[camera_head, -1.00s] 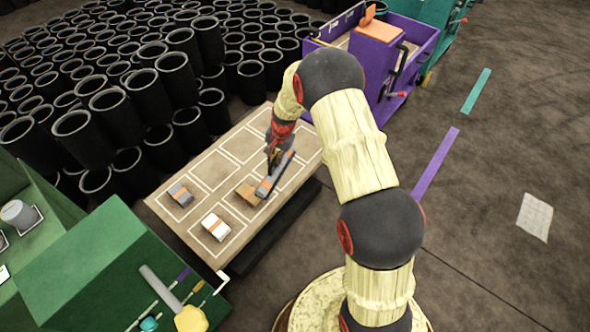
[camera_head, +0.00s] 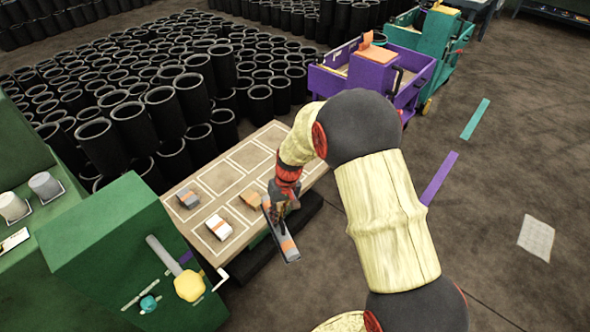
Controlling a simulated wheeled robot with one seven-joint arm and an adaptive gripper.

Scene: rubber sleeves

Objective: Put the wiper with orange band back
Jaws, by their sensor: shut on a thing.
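The wiper with orange band (camera_head: 284,243) is a long grey bar with an orange stripe near its lower end. My gripper (camera_head: 279,208) is shut on it and holds it tilted, by the near right edge of the light board (camera_head: 226,178). The wiper's lower end reaches past that edge, and my fingers hide part of its upper end. The board has white outlined rectangles. An orange block (camera_head: 250,197), a white block with an orange band (camera_head: 218,227) and a grey block with some orange (camera_head: 188,198) lie in outlined spaces on it.
Many black sleeves (camera_head: 132,125) stand behind the board. A green bench (camera_head: 120,220) with a yellow knob (camera_head: 189,285) stands at the left front. A purple cart (camera_head: 375,75) and a teal cart (camera_head: 437,40) are at the back right. Several outlined spaces toward the board's far end look empty.

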